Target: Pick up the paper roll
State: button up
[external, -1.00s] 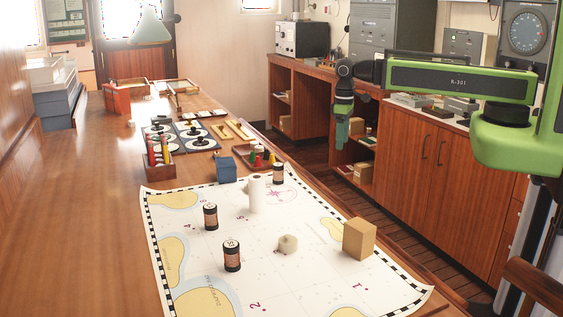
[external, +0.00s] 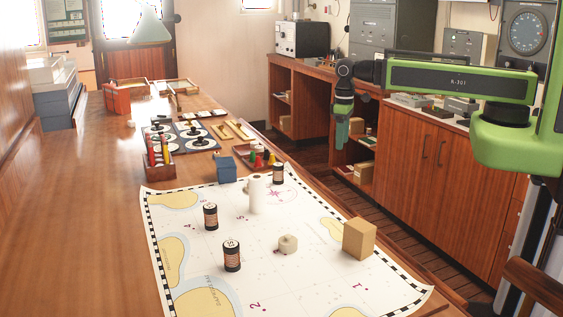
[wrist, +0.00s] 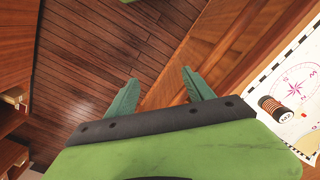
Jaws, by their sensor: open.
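The paper roll (external: 256,194) is a white cylinder standing upright on the chart (external: 265,280), toward its far end. My gripper (external: 341,137) hangs pointing down beyond the table's right edge, to the right of the roll and apart from it. I cannot make out the roll for certain in the wrist view; a white shape at the right edge is cut off.
A dark can (external: 278,173) stands just behind the roll; it shows in the wrist view (wrist: 280,110). Two more cans (external: 211,216) (external: 232,255), a cream ring-shaped roll (external: 288,243) and a cardboard box (external: 359,239) stand on the chart. A blue box (external: 226,169) is left of the roll.

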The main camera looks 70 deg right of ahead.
jog(key=shift+o, duration=0.7)
